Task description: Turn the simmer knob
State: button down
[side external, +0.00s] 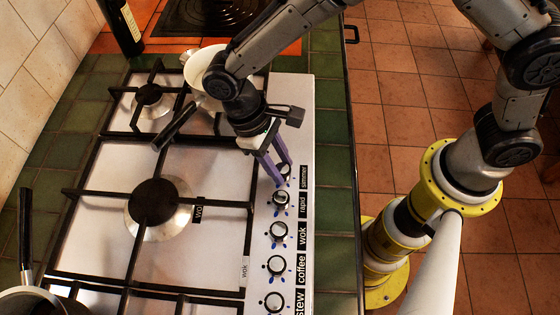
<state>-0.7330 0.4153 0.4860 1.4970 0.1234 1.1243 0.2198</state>
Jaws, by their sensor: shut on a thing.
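The simmer knob (286,171) is the farthest in a row of knobs on the right side of the white hob panel. It has a black-and-white face and the label "simmer" (304,175) beside it. My gripper (281,174) reaches down to it from above, with one purple finger on each side. The fingers are shut on the knob and hide part of it. The knob's exact pointer angle cannot be read.
The rapid knob (281,198) sits close in front of my gripper; the wok knob (278,232) and others follow. A white pan (203,64) with a dark handle (176,127) stands left of my wrist. Black grates (150,139) cover the hob; a bottle (121,25) stands behind.

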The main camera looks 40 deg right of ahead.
jog(key=shift+c, duration=2.2)
grip_release()
jog(key=v, duration=1.4)
jog(key=shift+d, duration=0.1)
